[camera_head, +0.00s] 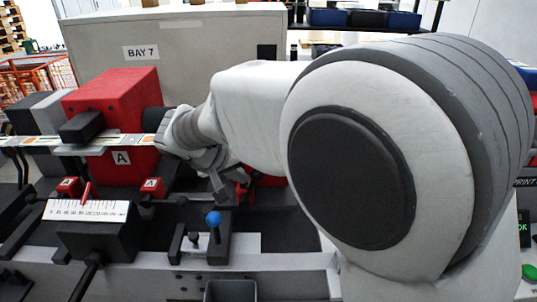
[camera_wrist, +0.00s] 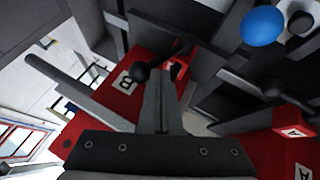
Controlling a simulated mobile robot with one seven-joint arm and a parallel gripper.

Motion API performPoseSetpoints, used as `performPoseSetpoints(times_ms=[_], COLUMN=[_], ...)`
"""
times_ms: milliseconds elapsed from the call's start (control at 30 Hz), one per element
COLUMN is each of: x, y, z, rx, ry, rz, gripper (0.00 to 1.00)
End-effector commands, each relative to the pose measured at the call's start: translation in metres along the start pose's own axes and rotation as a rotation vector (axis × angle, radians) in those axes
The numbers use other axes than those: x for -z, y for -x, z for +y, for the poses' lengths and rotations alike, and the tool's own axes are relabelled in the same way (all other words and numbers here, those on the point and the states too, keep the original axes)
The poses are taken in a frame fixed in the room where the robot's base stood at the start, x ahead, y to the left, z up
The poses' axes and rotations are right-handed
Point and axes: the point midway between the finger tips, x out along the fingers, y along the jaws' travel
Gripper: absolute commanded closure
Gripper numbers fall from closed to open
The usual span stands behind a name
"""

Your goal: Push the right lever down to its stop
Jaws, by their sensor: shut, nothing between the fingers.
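My gripper (camera_wrist: 164,75) is shut and empty in the wrist view. It also shows in the head view (camera_head: 232,190), reaching down behind the blue-knobbed lever. A black ball-ended lever (camera_wrist: 138,73) lies just left of the fingertips in the wrist view, beside a red block marked B (camera_wrist: 118,90). I cannot tell whether the fingers touch it. In the head view, my arm hides the area right of the gripper, and I cannot identify the right lever there with certainty.
A blue knob (camera_head: 213,218) and a small black knob (camera_head: 194,237) stand on a front bracket. The blue knob (camera_wrist: 262,26) is top right in the wrist view. A red housing marked A (camera_head: 112,92), a label strip (camera_head: 35,142) and a white scale (camera_head: 88,210) are at left.

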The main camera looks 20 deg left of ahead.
Motion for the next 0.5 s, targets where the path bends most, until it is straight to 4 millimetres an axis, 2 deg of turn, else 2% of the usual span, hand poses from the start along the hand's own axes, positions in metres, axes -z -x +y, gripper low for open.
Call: performPoseSetpoints(times_ms=[500], x=[-0.0045], y=[-0.0063], z=[0.0107], rx=[0.085], ry=[-0.056], rz=[0.005], gripper=[1.00])
